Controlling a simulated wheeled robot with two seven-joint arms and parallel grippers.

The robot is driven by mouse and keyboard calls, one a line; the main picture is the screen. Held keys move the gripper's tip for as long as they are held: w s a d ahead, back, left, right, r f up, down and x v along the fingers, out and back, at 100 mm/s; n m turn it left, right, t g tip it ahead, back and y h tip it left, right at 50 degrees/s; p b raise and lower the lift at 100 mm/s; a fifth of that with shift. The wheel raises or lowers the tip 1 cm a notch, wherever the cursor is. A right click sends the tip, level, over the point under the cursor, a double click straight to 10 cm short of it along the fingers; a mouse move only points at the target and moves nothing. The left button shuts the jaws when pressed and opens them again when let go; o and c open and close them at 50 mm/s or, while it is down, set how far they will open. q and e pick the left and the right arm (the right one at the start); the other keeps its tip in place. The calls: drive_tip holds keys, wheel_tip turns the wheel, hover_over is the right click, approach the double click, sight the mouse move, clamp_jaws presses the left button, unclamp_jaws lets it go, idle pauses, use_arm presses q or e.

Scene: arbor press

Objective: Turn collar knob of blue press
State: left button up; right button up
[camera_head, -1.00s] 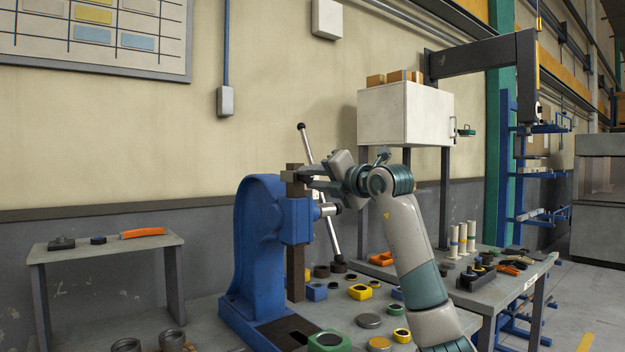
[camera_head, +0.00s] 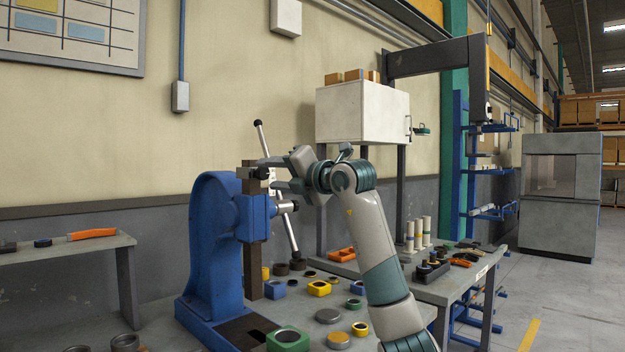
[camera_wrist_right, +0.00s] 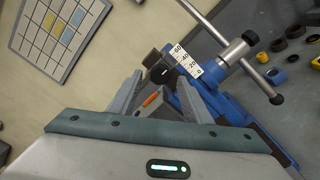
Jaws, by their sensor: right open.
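The blue press (camera_head: 216,245) stands on the bench at the left of the head view, with its dark ram (camera_head: 253,264) upright through the head. A long lever bar (camera_head: 289,232) with dark ball ends leans behind my gripper. My right gripper (camera_head: 268,174) is open at the top of the ram, coming from the right. In the right wrist view, its two fingers (camera_wrist_right: 158,92) spread on either side of a dark round knob (camera_wrist_right: 161,73) next to a white scale (camera_wrist_right: 187,62) marked in numbers. I cannot tell whether the fingers touch anything. My left gripper is out of view.
Several coloured collars and rings, such as a yellow block (camera_head: 319,288) and a green ring (camera_head: 288,339), lie right of the press. A white cabinet (camera_head: 362,112) stands behind on legs. A side shelf (camera_head: 60,252) is at the left.

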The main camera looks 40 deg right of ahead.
use_arm(q)
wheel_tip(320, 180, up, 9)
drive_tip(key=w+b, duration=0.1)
drive_tip(key=b, duration=0.2)
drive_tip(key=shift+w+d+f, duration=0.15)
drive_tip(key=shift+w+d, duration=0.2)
use_arm(e)
drive_tip(key=s+d, duration=0.1)
drive_tip(key=s, duration=1.4)
drive_tip(key=shift+s, duration=0.2)
drive_tip(key=shift+d, duration=0.15)
